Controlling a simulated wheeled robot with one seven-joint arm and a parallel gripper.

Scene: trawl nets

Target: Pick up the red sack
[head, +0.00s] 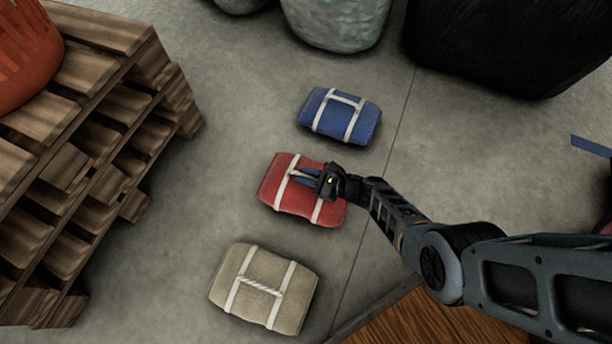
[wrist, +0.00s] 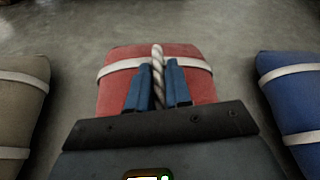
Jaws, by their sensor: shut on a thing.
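The red sack (head: 276,188) lies on the concrete floor between two other sacks, with white straps around it and a rope handle across its top. It also shows in the wrist view (wrist: 194,88). My gripper (head: 302,175) is over the top of the sack. In the wrist view, the blue fingers of my gripper (wrist: 158,88) are on both sides of the twisted white rope handle (wrist: 157,62), shut on it. The sack appears to rest on the floor. Part of its right side is hidden by my gripper in the head view.
A blue sack (head: 340,115) lies behind and a beige sack (head: 263,289) in front. Stacked wooden pallets (head: 85,150) with an orange basket (head: 25,55) stand at left. Large grey (head: 335,20) and black (head: 510,45) bundles are at the back. Bare floor surrounds the sacks.

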